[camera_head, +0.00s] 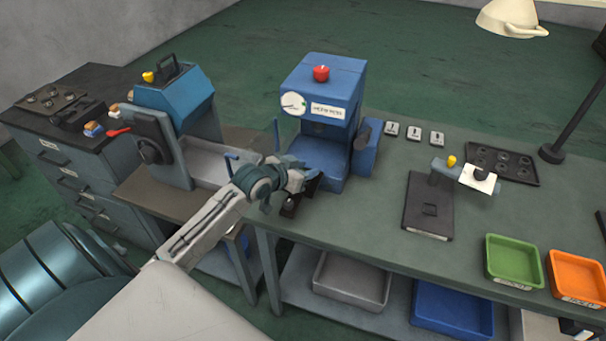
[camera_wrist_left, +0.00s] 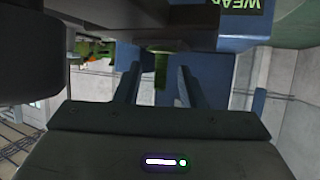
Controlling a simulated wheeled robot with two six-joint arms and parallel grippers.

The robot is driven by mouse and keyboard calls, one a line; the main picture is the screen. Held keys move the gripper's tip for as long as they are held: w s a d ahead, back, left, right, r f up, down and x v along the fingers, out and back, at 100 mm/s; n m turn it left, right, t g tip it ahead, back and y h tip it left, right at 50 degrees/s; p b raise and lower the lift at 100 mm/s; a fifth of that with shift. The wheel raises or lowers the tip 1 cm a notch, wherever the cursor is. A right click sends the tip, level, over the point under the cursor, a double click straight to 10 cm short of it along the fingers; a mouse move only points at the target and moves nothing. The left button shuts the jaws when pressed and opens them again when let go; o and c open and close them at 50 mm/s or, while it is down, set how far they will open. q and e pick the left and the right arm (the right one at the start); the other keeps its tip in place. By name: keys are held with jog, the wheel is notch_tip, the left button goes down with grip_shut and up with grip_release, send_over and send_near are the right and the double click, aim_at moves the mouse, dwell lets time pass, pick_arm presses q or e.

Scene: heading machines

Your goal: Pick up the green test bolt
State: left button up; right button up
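The green test bolt (camera_wrist_left: 160,72) shows in the left wrist view as a green threaded shank hanging below a dark part. Its upper end is hidden there. My left gripper (camera_wrist_left: 158,88) is open, with one finger on each side of the shank and a visible gap to both. In the head view my left gripper (camera_head: 301,190) is in front of the blue press-like machine (camera_head: 322,105), near the table's left end. I cannot make out the bolt in the head view. My right gripper is not in view.
A blue-grey machine (camera_head: 176,100) stands left of the gripper beside a drawer cabinet (camera_head: 62,165). On the table (camera_head: 375,215) are a dark plate (camera_head: 428,207), a small stand with a white card (camera_head: 478,178), a black tray (camera_head: 517,168), and green (camera_head: 513,262) and orange (camera_head: 575,277) bins.

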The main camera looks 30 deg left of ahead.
pick_arm(q)
jog(key=shift+w+d+f, duration=0.1)
jog(key=shift+w+f, duration=0.2)
jog(key=shift+w, duration=0.25)
grip_shut()
